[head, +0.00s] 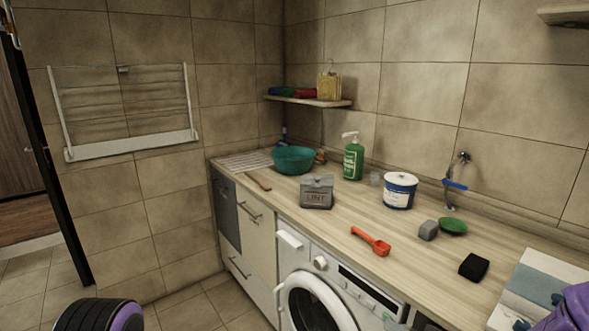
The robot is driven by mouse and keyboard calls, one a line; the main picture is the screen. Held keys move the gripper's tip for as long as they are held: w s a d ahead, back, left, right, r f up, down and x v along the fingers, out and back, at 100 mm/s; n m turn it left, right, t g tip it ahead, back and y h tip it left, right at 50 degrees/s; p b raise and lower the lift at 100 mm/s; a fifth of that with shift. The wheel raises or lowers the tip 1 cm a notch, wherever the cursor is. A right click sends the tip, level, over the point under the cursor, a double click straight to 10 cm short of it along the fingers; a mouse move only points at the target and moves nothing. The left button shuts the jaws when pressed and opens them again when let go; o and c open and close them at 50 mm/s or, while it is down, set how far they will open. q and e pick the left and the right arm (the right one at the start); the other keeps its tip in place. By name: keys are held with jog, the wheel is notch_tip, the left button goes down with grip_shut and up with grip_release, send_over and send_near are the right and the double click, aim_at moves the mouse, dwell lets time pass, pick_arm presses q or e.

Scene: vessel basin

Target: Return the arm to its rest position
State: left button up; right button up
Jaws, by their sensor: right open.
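My right gripper (539,312) shows at the bottom right corner, cut off by the picture's edge. Two small blue fingertips stand apart beside a purple part of my right arm, in front of the pale blue and white thing on the counter. The gripper is open, and I see nothing between the fingertips. At the bottom left a black and purple link of my left arm shows. My left gripper is not in view.
The wooden counter (330,222) holds a teal basin (293,160), green pump bottle (353,160), grey lint box (316,193), white-blue tub (399,191), red scoop (371,241), grey block (428,230), green oval (453,226) and black pad (474,267). A washing machine (320,285) stands below.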

jog(key=s+f+m+g+h, duration=0.2)
jog(key=s+f+g+h, duration=0.1)
jog(key=s+f, duration=0.65)
jog(key=s+d+f+g+h, duration=0.1)
jog(key=s+f+g+h, duration=0.1)
jog(key=s+f, duration=0.2)
jog(key=s+d+f+m+g+h, duration=0.1)
jog(key=s+f, duration=0.3)
jog(key=s, duration=0.7)
jog(key=s+d+f+m+g+h, duration=0.1)
jog(key=s+d+f+g+h, duration=0.1)
jog(key=s, duration=0.5)
notch_tip(320, 180, down, 2)
jog(key=shift+s+d+f+g+h, duration=0.25)
jog(key=shift+s+d+g+h, duration=0.15)
jog(key=shift+d+g, duration=0.35)
